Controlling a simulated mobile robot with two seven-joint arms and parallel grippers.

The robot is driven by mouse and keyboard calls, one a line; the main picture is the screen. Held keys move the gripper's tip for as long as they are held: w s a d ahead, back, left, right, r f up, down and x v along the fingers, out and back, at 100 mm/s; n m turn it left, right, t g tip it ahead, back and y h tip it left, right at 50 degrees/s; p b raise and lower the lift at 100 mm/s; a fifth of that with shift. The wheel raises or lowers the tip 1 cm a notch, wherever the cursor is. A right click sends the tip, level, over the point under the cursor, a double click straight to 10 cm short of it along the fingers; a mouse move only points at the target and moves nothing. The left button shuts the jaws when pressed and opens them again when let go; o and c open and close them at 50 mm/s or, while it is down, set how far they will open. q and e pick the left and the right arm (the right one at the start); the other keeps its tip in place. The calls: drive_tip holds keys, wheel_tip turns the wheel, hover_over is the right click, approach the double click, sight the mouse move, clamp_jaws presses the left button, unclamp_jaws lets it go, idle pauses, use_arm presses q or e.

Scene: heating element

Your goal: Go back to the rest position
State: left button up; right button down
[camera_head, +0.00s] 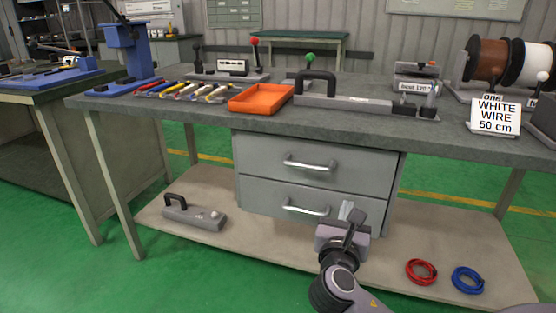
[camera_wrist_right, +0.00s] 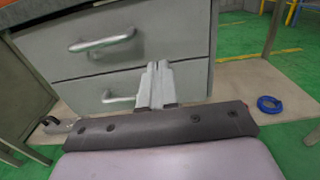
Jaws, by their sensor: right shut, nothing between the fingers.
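My right gripper (camera_head: 347,212) is in front of the lower drawer of the grey drawer unit (camera_head: 320,165), near the right end of the drawer front. Its fingers are together and hold nothing. In the right wrist view the shut fingers (camera_wrist_right: 156,85) show against the lower drawer front, to the right of the drawer handle (camera_wrist_right: 112,97). I cannot tell whether they touch the drawer. Both drawers are closed. My left gripper is not in view.
The workbench (camera_head: 200,115) carries an orange tray (camera_head: 260,98), a tool with a black handle (camera_head: 345,103), wire spools (camera_head: 490,60) and a sign reading "WHITE WIRE 50 cm" (camera_head: 496,117). Red (camera_head: 421,271) and blue (camera_head: 467,280) wire coils lie on the lower shelf.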

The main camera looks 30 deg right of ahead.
drive_tip(key=s+a+f+m+y, duration=0.2)
drive_tip(key=a+f+m+y, duration=0.5)
drive_tip(key=a+f+y, duration=0.4)
drive_tip(key=s+a+f+m+y, duration=0.3)
drive_tip(key=s+a+m, duration=0.1)
drive_tip(key=a+m, duration=0.25)
drive_tip(key=s+a+f+m+y, duration=0.2)
drive_tip(key=s+a+m+y, duration=0.15)
drive_tip(key=a+m, duration=0.3)
use_arm(q)
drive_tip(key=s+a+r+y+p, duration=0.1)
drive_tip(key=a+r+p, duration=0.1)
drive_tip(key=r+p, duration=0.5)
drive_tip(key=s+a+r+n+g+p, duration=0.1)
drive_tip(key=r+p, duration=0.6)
drive_tip(key=p, duration=1)
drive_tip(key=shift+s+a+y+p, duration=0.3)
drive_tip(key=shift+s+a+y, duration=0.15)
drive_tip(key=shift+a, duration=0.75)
use_arm(e)
drive_tip(key=s+d+r+m+h, duration=0.1)
drive_tip(key=s+d+r+m, duration=0.1)
drive_tip(key=r, duration=0.5)
drive_tip(key=s+d+r+m+g, duration=0.1)
drive_tip(key=s+d+r, duration=0.1)
drive_tip(key=r, duration=0.5)
drive_tip(key=shift+d+m+h, duration=0.35)
drive_tip(key=shift+d+m, duration=0.05)
drive_tip(key=shift+d, duration=0.2)
